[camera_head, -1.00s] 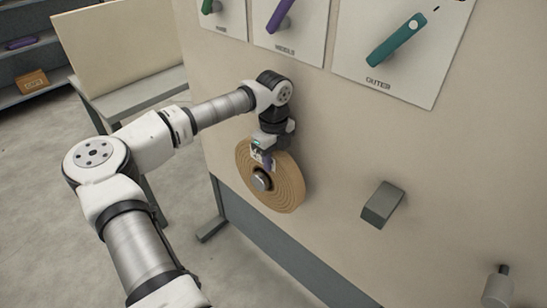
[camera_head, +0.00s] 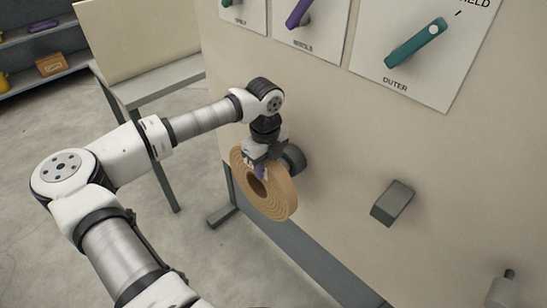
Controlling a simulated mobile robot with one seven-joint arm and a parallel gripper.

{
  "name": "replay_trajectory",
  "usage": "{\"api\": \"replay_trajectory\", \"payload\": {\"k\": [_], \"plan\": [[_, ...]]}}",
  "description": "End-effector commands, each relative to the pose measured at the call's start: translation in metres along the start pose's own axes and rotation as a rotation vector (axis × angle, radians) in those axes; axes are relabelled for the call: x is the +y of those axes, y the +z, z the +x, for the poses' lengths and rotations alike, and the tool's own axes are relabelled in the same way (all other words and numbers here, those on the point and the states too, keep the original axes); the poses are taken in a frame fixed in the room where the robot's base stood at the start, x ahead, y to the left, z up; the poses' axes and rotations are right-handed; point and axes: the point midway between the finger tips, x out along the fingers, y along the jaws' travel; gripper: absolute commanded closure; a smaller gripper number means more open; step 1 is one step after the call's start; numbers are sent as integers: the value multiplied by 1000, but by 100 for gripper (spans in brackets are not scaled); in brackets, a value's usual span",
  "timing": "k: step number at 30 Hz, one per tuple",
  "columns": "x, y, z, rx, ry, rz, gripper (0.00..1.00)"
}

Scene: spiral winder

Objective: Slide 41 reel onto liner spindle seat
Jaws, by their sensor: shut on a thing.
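A tan wound reel (camera_head: 277,199) hangs from my gripper (camera_head: 258,165), in front of the panel and below the plates. My gripper is shut on its upper rim. A white label and a purple mark show near the fingers, but I cannot read a number. The reel's centre hole looks dark, with no pin end showing in it. A dark grey round hub (camera_head: 294,158) on the panel shows just behind the reel, partly hidden by it. I cannot tell whether the reel touches it. I cannot tell which fitting is the liner spindle seat.
A grey block (camera_head: 392,203) juts from the panel to the right. A grey peg (camera_head: 503,290) stands at the lower right. A teal lever (camera_head: 416,43) on a plate marked OUTER and a purple lever (camera_head: 299,12) are above. A bench (camera_head: 165,83) and shelves stand left.

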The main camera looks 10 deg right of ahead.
Motion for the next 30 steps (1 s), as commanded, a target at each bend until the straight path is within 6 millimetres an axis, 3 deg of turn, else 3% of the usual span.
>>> {"api": "replay_trajectory", "payload": {"k": [30], "plan": [[95,1,-4,-4,-2,-2,100]]}}
